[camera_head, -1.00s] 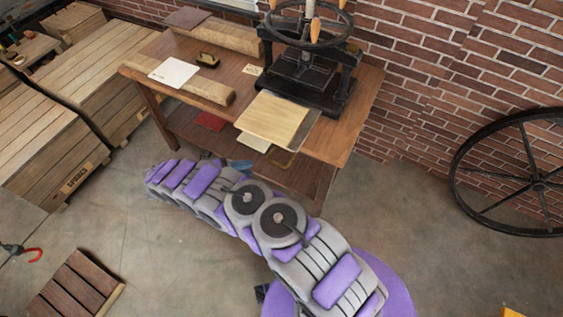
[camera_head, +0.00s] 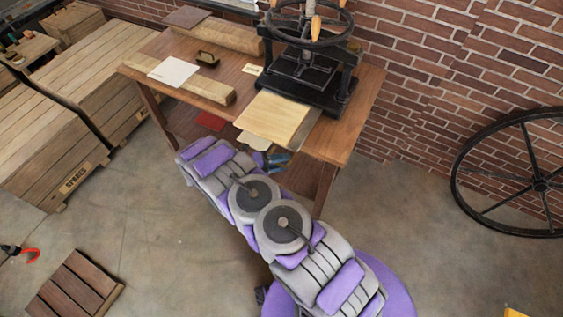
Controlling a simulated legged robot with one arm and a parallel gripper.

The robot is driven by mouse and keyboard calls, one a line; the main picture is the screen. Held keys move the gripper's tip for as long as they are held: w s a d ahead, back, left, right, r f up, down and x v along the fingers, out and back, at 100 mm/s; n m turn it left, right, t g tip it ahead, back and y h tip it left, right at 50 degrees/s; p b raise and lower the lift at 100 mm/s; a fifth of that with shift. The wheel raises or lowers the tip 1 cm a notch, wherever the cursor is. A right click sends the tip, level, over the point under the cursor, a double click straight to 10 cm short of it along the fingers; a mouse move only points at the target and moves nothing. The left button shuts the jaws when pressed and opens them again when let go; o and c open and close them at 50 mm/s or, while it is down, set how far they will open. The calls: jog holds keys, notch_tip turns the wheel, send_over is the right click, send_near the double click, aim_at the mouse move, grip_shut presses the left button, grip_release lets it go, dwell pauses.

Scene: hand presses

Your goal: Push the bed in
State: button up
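The black hand press (camera_head: 303,70) with its wheel on top stands at the back right of the wooden table (camera_head: 358,88). The bed (camera_head: 272,118), a pale wooden board, sticks out from the front of the press toward the table's front edge. My grey and purple arm reaches up from the lower right. My gripper (camera_head: 275,160) shows only in part, as small blue-grey pieces just below the table's front edge, close under the bed's front. The arm hides much of it, and its opening cannot be made out.
Wooden crates (camera_head: 50,150) stand at left. A large spoked wheel (camera_head: 538,184) leans on the brick wall at right.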

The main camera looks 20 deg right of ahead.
jog(key=c, duration=0.6)
jog(key=shift+s+f, duration=0.1)
grip_shut()
